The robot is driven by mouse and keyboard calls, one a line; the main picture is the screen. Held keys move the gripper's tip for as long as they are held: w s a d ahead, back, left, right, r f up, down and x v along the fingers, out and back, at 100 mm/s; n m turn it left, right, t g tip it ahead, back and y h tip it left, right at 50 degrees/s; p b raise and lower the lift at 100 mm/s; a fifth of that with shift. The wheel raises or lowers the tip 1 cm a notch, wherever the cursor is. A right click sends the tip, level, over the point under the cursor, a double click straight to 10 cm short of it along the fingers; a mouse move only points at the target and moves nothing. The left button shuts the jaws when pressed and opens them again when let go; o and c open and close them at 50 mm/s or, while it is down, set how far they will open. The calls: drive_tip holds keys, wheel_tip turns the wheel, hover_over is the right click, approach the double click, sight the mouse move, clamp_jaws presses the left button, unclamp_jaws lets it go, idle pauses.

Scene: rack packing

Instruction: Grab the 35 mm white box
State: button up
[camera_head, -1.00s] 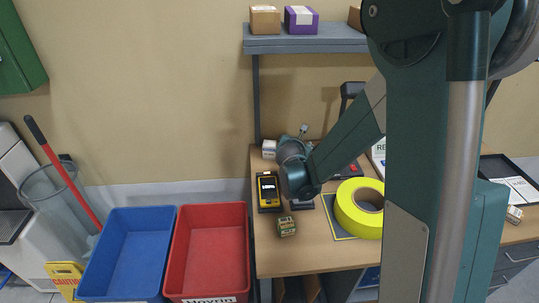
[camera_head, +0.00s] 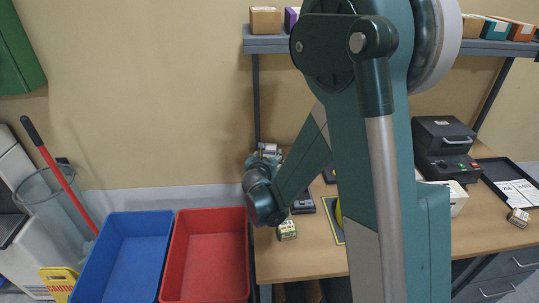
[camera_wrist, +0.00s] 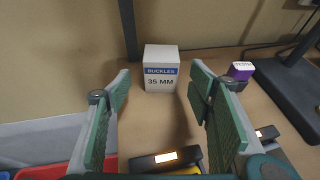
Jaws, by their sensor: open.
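The white box (camera_wrist: 161,70) with a blue band reading "BUCKLES" and "35 MM" stands upright on the table near the wall in the wrist view. My gripper (camera_wrist: 161,92) is open, with its two green-padded fingers on either side and slightly short of the box. Neither finger visibly touches it. In the head view my gripper (camera_head: 268,152) is at the table's back left corner, with the box's pale top just beyond it and mostly hidden.
A dark handheld device with a lit screen (camera_wrist: 166,158) lies below the fingers. A small purple-and-white box (camera_wrist: 241,70) and a dark stand base (camera_wrist: 290,92) are to the right. A red bin (camera_head: 206,255) and a blue bin (camera_head: 122,255) stand left of the table (camera_head: 310,262).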

drive_tip(key=shift+x, duration=1.35)
drive_tip(key=shift+w+d, duration=0.1)
drive_tip(key=shift+b+x, duration=0.8)
drive_tip(key=shift+x, duration=1.65)
drive_tip(key=c, duration=1)
drive_tip(key=shift+r, duration=0.15)
drive_tip(key=shift+c, duration=0.2)
drive_tip(key=shift+r+p, duration=1.1)
drive_tip(key=shift+r, duration=3.75)
